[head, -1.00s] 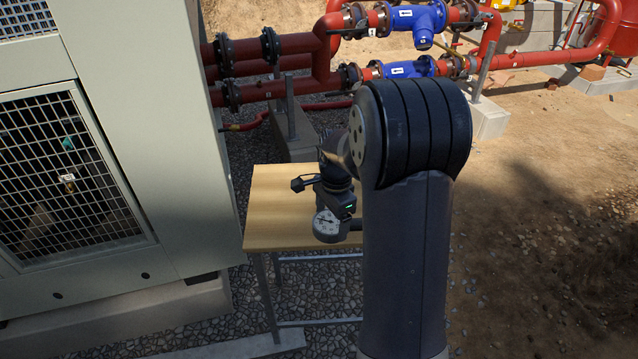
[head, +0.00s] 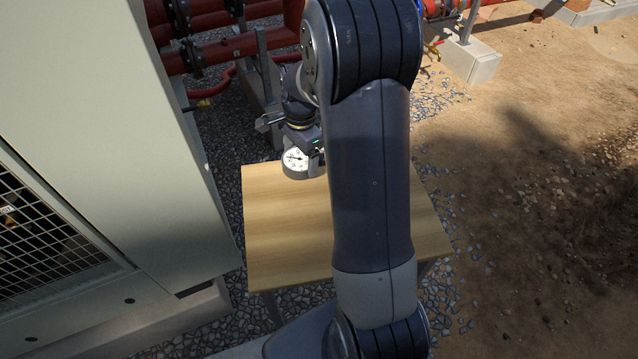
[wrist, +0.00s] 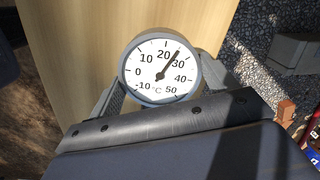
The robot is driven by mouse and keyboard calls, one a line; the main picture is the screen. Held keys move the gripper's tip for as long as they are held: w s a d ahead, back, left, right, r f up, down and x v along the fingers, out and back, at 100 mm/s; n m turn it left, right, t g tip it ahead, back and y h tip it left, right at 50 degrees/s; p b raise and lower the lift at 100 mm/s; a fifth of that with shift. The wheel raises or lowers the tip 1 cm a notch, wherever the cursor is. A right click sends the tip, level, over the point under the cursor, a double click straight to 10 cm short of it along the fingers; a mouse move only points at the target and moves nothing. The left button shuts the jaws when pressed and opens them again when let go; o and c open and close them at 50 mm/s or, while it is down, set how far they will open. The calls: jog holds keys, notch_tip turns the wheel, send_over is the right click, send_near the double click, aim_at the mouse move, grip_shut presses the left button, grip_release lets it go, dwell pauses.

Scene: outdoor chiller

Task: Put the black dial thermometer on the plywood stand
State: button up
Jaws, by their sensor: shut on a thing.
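The dial thermometer (head: 298,161) has a white face with black numbers and a grey-black rim. It also shows in the wrist view (wrist: 160,68), its dial facing the camera. My gripper (head: 302,150) is shut on it. In the head view the thermometer appears over the far edge of the plywood stand (head: 284,230), a light wood top on metal legs. The stand's top also fills the upper middle of the wrist view (wrist: 85,45). I cannot tell whether the thermometer touches the wood. My arm hides the middle of the stand.
A large grey chiller cabinet (head: 120,110) stands close on the left. Red pipes (head: 225,48) run behind the stand. Gravel (head: 222,125) surrounds it, with open dirt (head: 540,230) to the right. The visible stand top is bare.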

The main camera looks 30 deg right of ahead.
notch_tip(320, 180, down, 9)
jog(key=shift+r+p, duration=0.1)
jog(key=shift+p, duration=0.2)
jog(key=o, duration=1.1)
jog(key=shift+o, duration=0.2)
jog(key=r, duration=1.2)
jog(key=shift+s+d, duration=0.1)
jog(key=shift+d, duration=0.2)
jog(key=shift+b, duration=0.3)
